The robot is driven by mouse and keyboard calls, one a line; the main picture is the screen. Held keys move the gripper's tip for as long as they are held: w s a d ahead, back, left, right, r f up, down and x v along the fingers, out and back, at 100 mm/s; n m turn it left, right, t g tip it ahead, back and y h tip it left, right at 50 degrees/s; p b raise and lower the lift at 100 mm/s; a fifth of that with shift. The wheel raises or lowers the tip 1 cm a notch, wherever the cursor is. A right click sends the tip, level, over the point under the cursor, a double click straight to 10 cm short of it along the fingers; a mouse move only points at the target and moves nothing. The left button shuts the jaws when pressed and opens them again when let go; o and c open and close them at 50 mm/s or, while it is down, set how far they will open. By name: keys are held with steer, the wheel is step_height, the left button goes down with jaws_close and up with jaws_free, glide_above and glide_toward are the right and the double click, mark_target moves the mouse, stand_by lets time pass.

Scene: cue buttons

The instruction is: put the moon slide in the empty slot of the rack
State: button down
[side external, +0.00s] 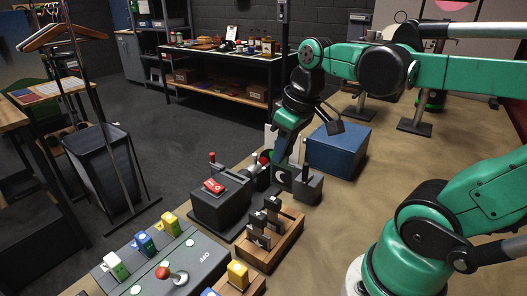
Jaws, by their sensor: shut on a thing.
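The moon slide (281,176) is a dark plate with a white crescent, seen upright near the middle of the side external view. My gripper (283,157) points down just above it and is shut on it; the fingertips are small and partly hidden. Dark blocks with upright handles stand close on both sides, the right one (308,186) nearest.
A black box with a red button (213,187) and a wooden base with dark upright parts (285,246) stand in front. A blue box (340,151) is behind right. A grey panel with coloured switches (205,262) fills the front left.

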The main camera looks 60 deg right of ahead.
mark_target(286, 190)
steer(key=shift+s+f, duration=0.5)
steer(key=shift+f, duration=2.05)
steer(key=shift+f, duration=1.95)
stand_by(1.0)
steer(key=c, duration=0.7)
jaws_free()
steer(key=shift+o, duration=0.5)
steer(key=shift+o, duration=0.6)
